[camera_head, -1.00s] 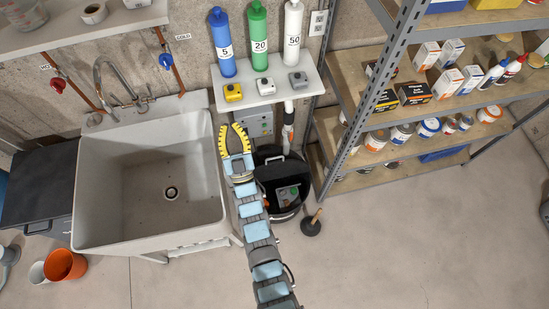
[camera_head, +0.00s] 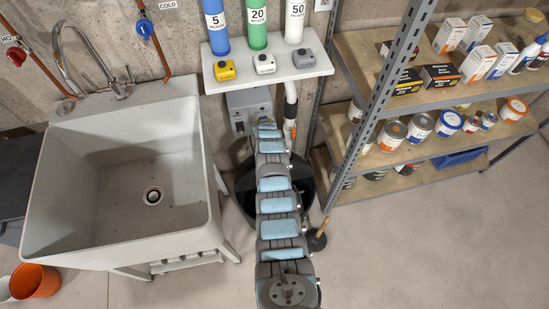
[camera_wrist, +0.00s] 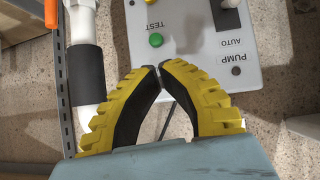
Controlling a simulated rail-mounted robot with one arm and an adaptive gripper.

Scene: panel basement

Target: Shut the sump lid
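The black round sump (camera_head: 243,192) is on the floor under the small shelf in the head view. My arm covers most of it, and I cannot make out its lid or tell how the lid stands. My gripper (camera_wrist: 158,69) shows in the wrist view with yellow fingers and black inner pads. Its fingertips come together with nothing visible between them. It is in front of the pump control box (camera_wrist: 190,45), with the tips just below the green test button; I cannot tell whether they touch the box.
A white pipe with a black sleeve (camera_wrist: 87,75) runs left of the control box. The utility sink (camera_head: 120,240) stands left of the sump. A metal shelf rack (camera_head: 385,105) and a plunger (camera_head: 317,240) are to the right.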

